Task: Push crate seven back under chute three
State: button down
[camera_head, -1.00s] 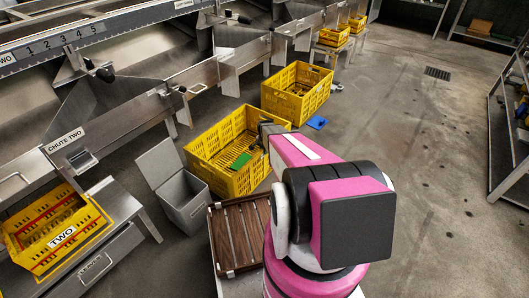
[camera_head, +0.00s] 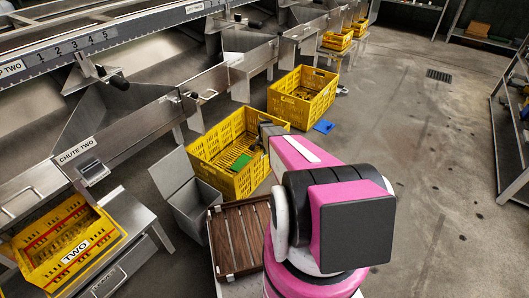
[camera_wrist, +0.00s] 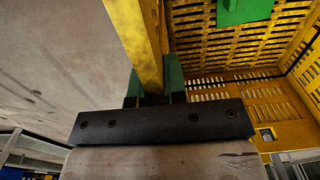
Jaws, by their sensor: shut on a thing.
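A yellow slatted crate (camera_head: 208,166) stands on the floor in the middle of the head view; no number shows on it. A green piece (camera_head: 240,162) lies inside it. My gripper (camera_wrist: 153,82) has its green fingers on both sides of the crate's yellow wall (camera_wrist: 134,28) in the wrist view, shut on it. In the head view my arm hides part of the crate's right side and my fingertips. No chute three sign is readable; metal chutes line the left side.
A grey lidded bin (camera_head: 190,205) stands close to the left of the crate. A second yellow crate (camera_head: 318,103) is behind it, with a blue piece (camera_head: 324,126) on the floor. Crate TWO (camera_head: 85,268) sits under chute two (camera_head: 75,150). The floor on the right is open.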

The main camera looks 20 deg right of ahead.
jog(key=c, duration=1.1)
grip_release()
